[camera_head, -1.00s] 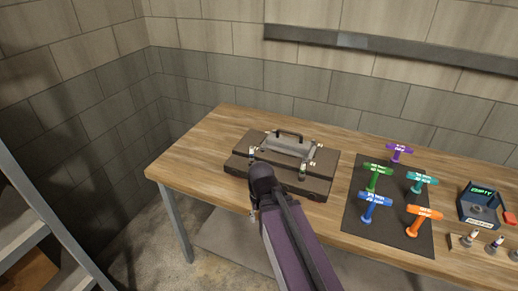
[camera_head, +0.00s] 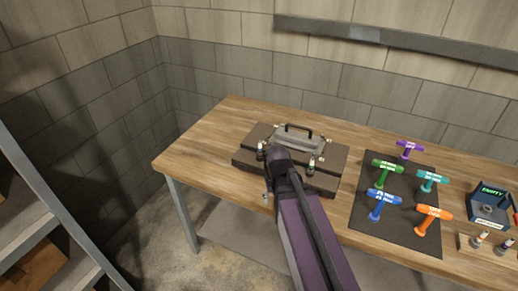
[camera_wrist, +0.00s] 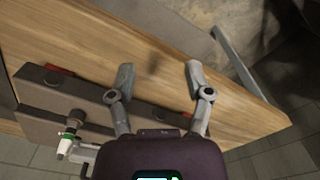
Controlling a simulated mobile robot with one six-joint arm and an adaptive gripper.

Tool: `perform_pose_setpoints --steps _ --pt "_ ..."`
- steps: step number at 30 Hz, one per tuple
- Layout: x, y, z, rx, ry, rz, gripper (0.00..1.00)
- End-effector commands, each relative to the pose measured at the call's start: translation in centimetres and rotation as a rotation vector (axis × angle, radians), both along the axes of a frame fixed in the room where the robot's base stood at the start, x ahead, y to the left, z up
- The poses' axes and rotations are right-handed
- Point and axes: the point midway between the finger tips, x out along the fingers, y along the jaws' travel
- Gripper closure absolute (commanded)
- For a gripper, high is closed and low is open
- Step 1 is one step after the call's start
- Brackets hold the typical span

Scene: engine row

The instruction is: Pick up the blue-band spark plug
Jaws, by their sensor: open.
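My gripper (camera_wrist: 159,74) is open and empty in the wrist view, its two fingers apart over the bare wooden bench top. In the head view my arm covers the front of the dark engine block (camera_head: 247,158), and the fingers are mostly hidden. The block also shows in the wrist view (camera_wrist: 85,126), left of the fingers. A white plug with a green band (camera_wrist: 68,142) shows by the block, apart from the fingers. Small plugs (camera_head: 480,239) stand in a holder at the far right of the head view. I cannot make out a blue band on any plug.
A dark mat (camera_head: 362,223) right of the block carries several coloured T-handled tools, including a blue one (camera_head: 384,199). The bench's left end (camera_head: 190,160) is clear. A wall rises behind.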

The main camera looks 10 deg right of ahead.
Motion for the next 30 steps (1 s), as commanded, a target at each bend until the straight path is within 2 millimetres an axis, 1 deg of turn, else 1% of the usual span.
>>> perform_pose_setpoints --steps 1,5,11,12,14,15,18,21,25,27,30 --pt "1.6 -0.2 1.1 0.0 0.0 -0.015 0.35" --pt "5.0 -0.5 3.1 0.0 0.0 -0.073 0.35" --pt "11.7 -0.4 6.7 0.0 0.0 -0.181 0.35" --pt "13.0 -0.4 7.4 0.001 0.0 -0.205 0.35" --pt "15.0 -0.3 8.5 0.001 0.0 -0.239 0.35" --pt "16.4 -0.3 9.2 0.001 0.0 -0.262 0.35" --pt "19.6 -0.3 10.9 0.001 0.0 -0.318 0.35" --pt "22.4 -0.2 12.4 0.001 0.0 -0.368 0.35" --pt "25.2 -0.2 13.7 0.001 -0.001 -0.42 0.35" --pt "26.1 -0.1 14.1 0.001 -0.001 -0.439 0.35" --pt "26.9 -0.1 14.4 0.001 -0.001 -0.456 0.35"
